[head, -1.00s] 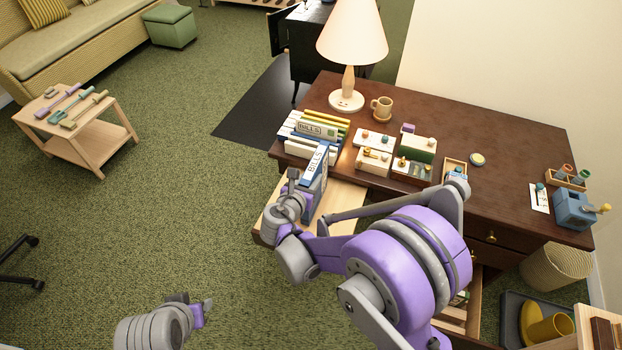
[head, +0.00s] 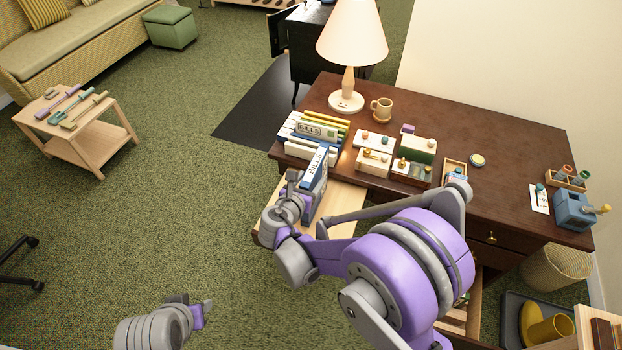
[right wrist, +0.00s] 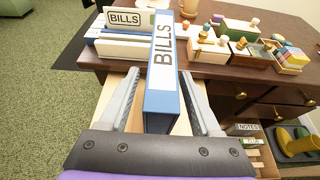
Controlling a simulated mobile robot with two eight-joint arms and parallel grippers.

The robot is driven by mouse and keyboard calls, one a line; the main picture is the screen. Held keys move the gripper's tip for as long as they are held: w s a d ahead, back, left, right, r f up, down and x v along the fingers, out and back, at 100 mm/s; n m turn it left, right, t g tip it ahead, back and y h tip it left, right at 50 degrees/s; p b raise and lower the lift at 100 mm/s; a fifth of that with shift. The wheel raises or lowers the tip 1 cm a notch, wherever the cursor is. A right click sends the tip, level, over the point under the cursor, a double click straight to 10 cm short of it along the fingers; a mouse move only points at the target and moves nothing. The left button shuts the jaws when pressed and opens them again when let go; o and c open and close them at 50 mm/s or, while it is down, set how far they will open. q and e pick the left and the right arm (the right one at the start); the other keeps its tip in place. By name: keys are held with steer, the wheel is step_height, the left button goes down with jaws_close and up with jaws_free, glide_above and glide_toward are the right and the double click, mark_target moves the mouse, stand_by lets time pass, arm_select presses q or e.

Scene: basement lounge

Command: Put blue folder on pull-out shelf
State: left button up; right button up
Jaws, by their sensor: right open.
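The blue folder (head: 315,182), labelled BILLS, stands upright on the light wooden pull-out shelf (head: 347,196) at the front left of the desk. In the right wrist view the folder (right wrist: 161,98) is between the fingers of my right gripper (right wrist: 162,95). The fingers are open, with a gap on each side of the folder, and the shelf (right wrist: 120,85) shows beneath. In the head view my right gripper (head: 294,188) partly hides the folder. My left gripper (head: 190,306) is low at the bottom left, away from the desk; its finger gap is not clear.
The dark desk (head: 450,150) holds a row of binders (head: 313,137), a lamp (head: 350,50), a mug (head: 381,106) and several small boxes. An open drawer (head: 462,318) with folders is below right. A side table (head: 77,124) with tools stands at left. Carpet between is clear.

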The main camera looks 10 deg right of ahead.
steer(key=v, duration=1.1)
steer(key=s+d+f+m+g+y, duration=0.15)
steer(key=s+d+m+g, duration=0.25)
steer(key=s+d+m, duration=0.45)
steer(key=s+d+m+g+y, duration=0.2)
steer(key=s+m+y, duration=0.4)
steer(key=s+m, duration=0.5)
steer(key=f+m, duration=0.1)
steer(key=m, duration=0.8)
steer(key=shift+s+m, duration=0.15)
steer(key=shift+m, duration=0.2)
steer(key=shift+c, duration=0.3)
